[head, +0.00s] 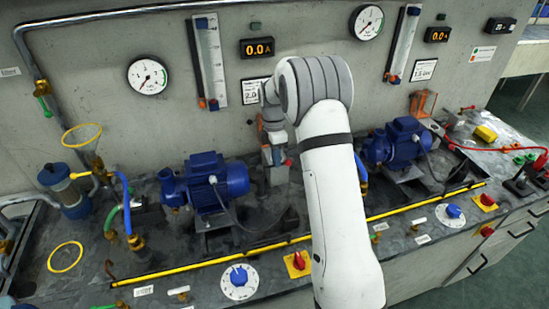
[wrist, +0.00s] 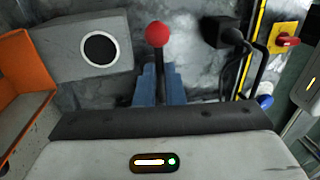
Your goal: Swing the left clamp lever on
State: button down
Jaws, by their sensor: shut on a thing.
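The left clamp lever is a dark stem with a red ball knob (wrist: 158,33). In the wrist view it stands between the two blue fingers of my gripper (wrist: 161,84), which are shut on the stem below the knob. In the head view the red knob (head: 288,162) shows small beside my gripper (head: 273,150), between the two blue pumps. The stem's lower end is hidden by my gripper body. A grey block with a dark round opening (wrist: 99,49) sits left of the lever in the wrist view, with an orange-framed part (wrist: 25,75) further left.
The left blue pump (head: 215,182) stands close to the left of my gripper, and the right blue pump (head: 398,143) stands beyond my arm. A yellow rail (head: 230,256) runs along the bench front. Gauges and displays line the wall behind.

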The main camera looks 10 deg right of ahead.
jog(key=shift+w+r, duration=0.1)
jog(key=c, duration=1.5)
grip_release()
jog(key=r, duration=0.2)
jog(key=w+r, duration=0.1)
jog(key=r, duration=0.4)
jog(key=shift+w+r+b, duration=0.25)
jog(key=shift+b, duration=0.1)
